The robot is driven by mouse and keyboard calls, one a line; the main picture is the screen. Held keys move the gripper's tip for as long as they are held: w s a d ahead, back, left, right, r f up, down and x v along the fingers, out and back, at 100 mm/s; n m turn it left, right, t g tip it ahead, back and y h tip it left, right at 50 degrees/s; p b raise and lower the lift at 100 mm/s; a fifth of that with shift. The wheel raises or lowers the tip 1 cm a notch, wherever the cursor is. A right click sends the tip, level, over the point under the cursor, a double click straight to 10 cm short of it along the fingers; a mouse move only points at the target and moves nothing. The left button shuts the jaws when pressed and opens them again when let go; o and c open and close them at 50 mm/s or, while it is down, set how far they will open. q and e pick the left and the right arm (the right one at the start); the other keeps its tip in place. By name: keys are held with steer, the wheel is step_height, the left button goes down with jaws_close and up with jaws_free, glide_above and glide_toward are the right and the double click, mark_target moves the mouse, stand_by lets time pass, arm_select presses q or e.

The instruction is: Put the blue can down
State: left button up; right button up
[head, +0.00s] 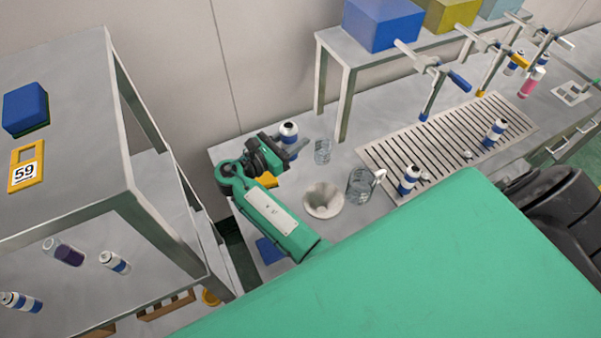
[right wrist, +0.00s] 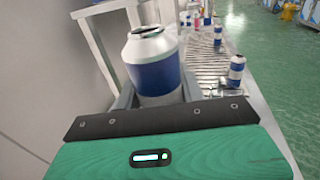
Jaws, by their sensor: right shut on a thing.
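The blue can (head: 289,131) is white with a blue band and a silver domed top. It is near the back left corner of the workbench in the head view. My right gripper (head: 287,147) is shut on it. In the right wrist view the can (right wrist: 154,68) stands upright between the fingers, its lower part hidden by the gripper body. I cannot tell whether its base touches the bench. My left gripper is not in view.
A slotted grate (head: 440,150) holds several similar cans. A raised shelf leg (head: 345,105) is behind.

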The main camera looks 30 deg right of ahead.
steer(key=shift+w+a+r, duration=0.15)
steer(key=shift+a, duration=0.1)
steer(key=shift+a+f, duration=0.15)
steer(key=shift+f, duration=0.2)
steer(key=shift+f+b, duration=2.75)
steer(key=shift+f, duration=4.8)
step_height(320, 180, down, 4)
steer(key=b, duration=0.4)
steer(key=shift+r, duration=0.1)
